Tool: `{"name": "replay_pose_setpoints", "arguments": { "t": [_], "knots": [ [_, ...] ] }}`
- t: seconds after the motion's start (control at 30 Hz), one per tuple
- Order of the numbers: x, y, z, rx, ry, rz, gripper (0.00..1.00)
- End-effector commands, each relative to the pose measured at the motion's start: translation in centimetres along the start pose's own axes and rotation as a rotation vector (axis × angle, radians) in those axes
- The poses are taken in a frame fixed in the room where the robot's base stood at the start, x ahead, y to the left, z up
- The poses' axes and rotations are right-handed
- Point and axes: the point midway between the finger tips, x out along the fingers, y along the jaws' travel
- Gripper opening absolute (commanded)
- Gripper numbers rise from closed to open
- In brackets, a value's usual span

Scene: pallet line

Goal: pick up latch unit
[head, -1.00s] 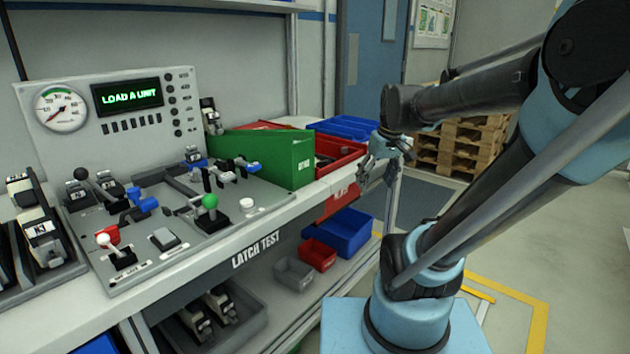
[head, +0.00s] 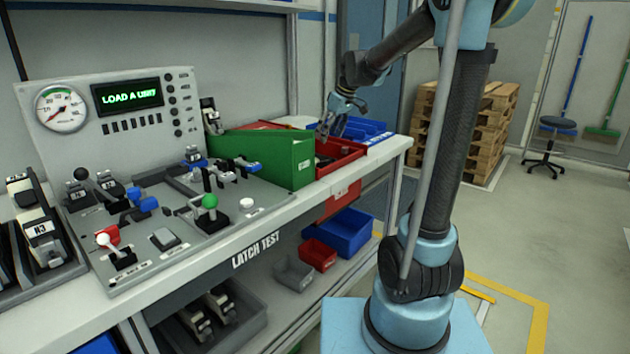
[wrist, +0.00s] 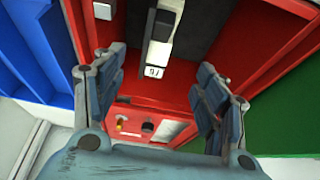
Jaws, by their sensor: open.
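In the wrist view a latch unit (wrist: 160,40), black and white with a small white label, lies in a red bin (wrist: 255,52). In the head view my gripper (head: 333,124) hangs over the red bin (head: 345,165) on the bench, and the bin's contents show only as dark shapes.
A green bin (head: 290,165) stands left of the red bin and a blue bin (head: 362,127) beyond it. The test panel (head: 150,270) with levers fills the bench's left part. More latch units stand in a rack (head: 42,238) and a lower grey bin (head: 250,325).

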Motion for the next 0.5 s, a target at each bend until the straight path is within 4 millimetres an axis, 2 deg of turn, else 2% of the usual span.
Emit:
{"name": "replay_pose_setpoints", "arguments": {
  "t": [0.5],
  "knots": [
    [8.8,0.0,0.0,0.002,0.000,0.000,0.66]
  ]
}}
